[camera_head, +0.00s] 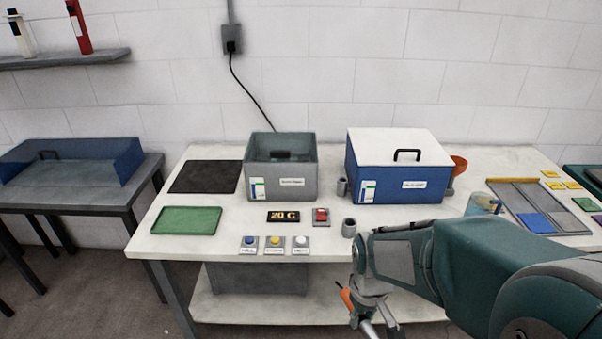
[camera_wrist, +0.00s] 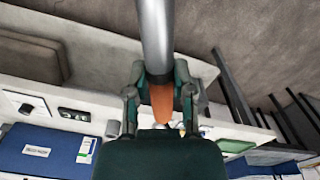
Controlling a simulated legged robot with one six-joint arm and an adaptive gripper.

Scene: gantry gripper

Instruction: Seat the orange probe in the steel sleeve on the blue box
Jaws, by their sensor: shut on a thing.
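The orange probe shows its orange part (camera_head: 347,298) at the front table edge, low in the head view. In the wrist view its orange end (camera_wrist: 162,103) and long steel shaft (camera_wrist: 155,38) run between the fingers. My gripper (camera_wrist: 160,82) is shut on the probe. The blue box (camera_head: 395,180) stands at the back of the table, with a white lid and black handle. A small steel sleeve (camera_head: 341,187) shows at the box's left side; I cannot tell how it is fixed. My gripper is in front of the box and apart from it.
A grey cylinder (camera_head: 349,228) stands on the table in front of the box. A grey open bath (camera_head: 281,181) is left of the box. Buttons (camera_head: 274,244) line the front edge. An orange cup (camera_head: 459,165) is right of the box. A green tray (camera_head: 186,220) lies left.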

